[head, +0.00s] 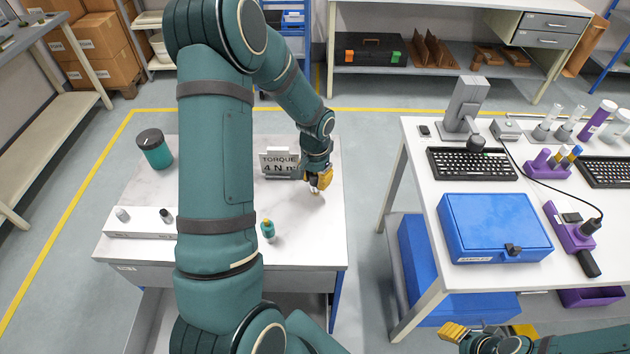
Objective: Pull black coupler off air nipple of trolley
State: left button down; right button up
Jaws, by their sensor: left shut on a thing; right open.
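My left gripper (318,184) has yellow fingertips and is low over the white-topped table (310,245), beside the right edge of the torque sign (279,162). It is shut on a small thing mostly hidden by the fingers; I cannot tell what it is. My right gripper (488,334) is open at the bottom edge, in front of the right table. I cannot clearly make out the coupler or the air nipple. A small black cylinder (166,215) stands on a white block at the left table's front, partly beside my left arm.
A teal jar (154,149) and a small teal bottle (268,230) stand on the left table. The right table holds a blue case (494,228), keyboards (471,164) and a purple holder (568,228) with a black cable. A floor gap separates the tables.

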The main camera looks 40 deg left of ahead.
dwell(0.3)
pick_arm(q)
jog(key=shift+w+r+p, duration=0.1)
jog(key=shift+r+p, duration=0.35)
jog(key=shift+r, duration=0.65)
jog(key=shift+r+p, duration=0.75)
jog(key=shift+p, duration=0.05)
jog(key=shift+r+p, duration=1.3)
jog(key=shift+r, duration=0.7)
